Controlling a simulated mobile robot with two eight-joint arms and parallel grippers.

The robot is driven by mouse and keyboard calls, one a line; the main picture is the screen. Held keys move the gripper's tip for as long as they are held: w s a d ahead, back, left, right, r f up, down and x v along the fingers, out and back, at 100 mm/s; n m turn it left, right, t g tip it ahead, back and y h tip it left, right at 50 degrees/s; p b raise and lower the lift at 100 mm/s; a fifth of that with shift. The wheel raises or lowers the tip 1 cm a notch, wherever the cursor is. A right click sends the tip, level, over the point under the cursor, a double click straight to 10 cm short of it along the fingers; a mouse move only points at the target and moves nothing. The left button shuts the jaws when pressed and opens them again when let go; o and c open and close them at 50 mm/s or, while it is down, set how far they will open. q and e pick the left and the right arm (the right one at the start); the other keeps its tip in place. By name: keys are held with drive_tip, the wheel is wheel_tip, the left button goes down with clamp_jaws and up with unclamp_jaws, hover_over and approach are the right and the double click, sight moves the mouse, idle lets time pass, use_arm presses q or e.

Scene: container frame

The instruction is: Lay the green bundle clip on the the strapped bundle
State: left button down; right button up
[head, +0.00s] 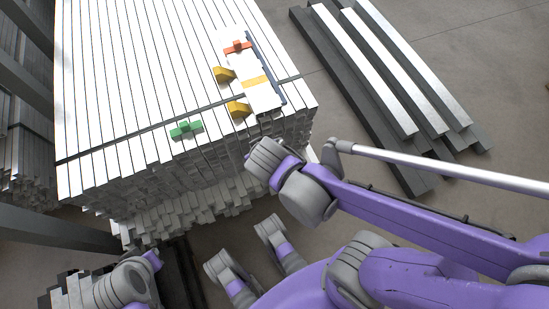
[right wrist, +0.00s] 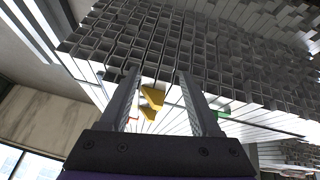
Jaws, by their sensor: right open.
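The green bundle clip (head: 186,129) lies on top of the strapped bundle (head: 130,60), close to its front edge and beside the dark strap (head: 110,144). In the right wrist view a bit of green (right wrist: 223,114) shows just right of my right gripper's right finger. My right gripper (right wrist: 158,75) is open with nothing held between its fingers; the bundle's stacked ends (right wrist: 150,40) and yellow wedges lie beyond it. In the head view my right arm reaches to the bundle's front right corner, and its fingers are hidden there. My left gripper does not show.
A pale tray (head: 265,98) with a red clip (head: 237,46) lies on the bundle's right side. Long metal beams (head: 385,70) lie on the floor at right. The bundle's top left of the clip is clear.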

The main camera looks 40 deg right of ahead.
drive_tip(key=s+n+g+y, duration=0.1)
drive_tip(key=s+y, duration=0.1)
drive_tip(key=s, duration=0.4)
drive_tip(key=shift+s+a+r, duration=0.25)
drive_tip(key=shift+s+r, duration=0.15)
drive_tip(key=shift+r, duration=0.05)
